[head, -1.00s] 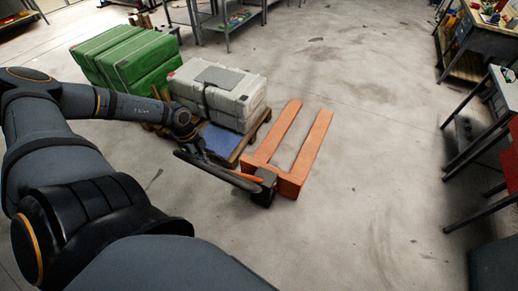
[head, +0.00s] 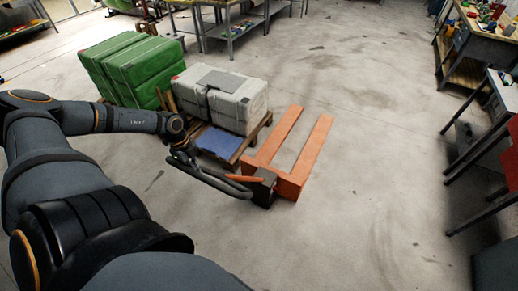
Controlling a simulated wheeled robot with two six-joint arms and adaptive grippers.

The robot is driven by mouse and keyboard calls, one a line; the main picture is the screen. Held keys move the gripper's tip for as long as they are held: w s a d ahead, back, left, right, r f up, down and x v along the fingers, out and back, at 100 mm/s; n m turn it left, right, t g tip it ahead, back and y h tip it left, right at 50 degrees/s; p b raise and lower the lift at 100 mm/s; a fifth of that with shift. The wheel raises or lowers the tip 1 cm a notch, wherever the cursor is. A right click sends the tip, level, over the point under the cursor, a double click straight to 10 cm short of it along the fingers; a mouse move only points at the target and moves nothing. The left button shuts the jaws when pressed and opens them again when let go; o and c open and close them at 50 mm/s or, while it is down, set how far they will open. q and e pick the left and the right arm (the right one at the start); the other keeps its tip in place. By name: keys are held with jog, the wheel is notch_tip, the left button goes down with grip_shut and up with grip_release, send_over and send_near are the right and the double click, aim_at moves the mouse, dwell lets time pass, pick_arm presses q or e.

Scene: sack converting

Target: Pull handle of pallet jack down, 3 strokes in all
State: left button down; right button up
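The orange pallet jack (head: 287,172) stands on the floor right of centre, with two forks pointing away and a dark base block (head: 263,187) at its near end. Its black loop handle (head: 222,184) is tilted low, reaching left from the base. My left gripper (head: 181,157) is at the handle's far left end and appears shut around it. The fingers are small and dark, and partly hidden by the wrist. My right gripper is not in view.
A wooden pallet (head: 253,130) behind the handle bears a grey-white case (head: 232,104) and a blue sheet (head: 218,142). Green bales (head: 132,70) stand behind left. Workbenches (head: 482,45) line the right side. Floor between jack and benches is clear.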

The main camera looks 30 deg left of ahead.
pick_arm(q)
jog(key=s+f+p, duration=0.1)
jog(key=s+f, duration=0.3)
jog(key=s, duration=0.1)
jog(key=shift+s+d, duration=0.2)
jog(key=w+r+b, duration=0.1)
jog(key=w+r, duration=0.3)
jog(key=w, duration=0.1)
jog(key=shift+w+a, duration=0.25)
jog(key=shift+a, duration=0.05)
jog(key=shift+r, duration=0.1)
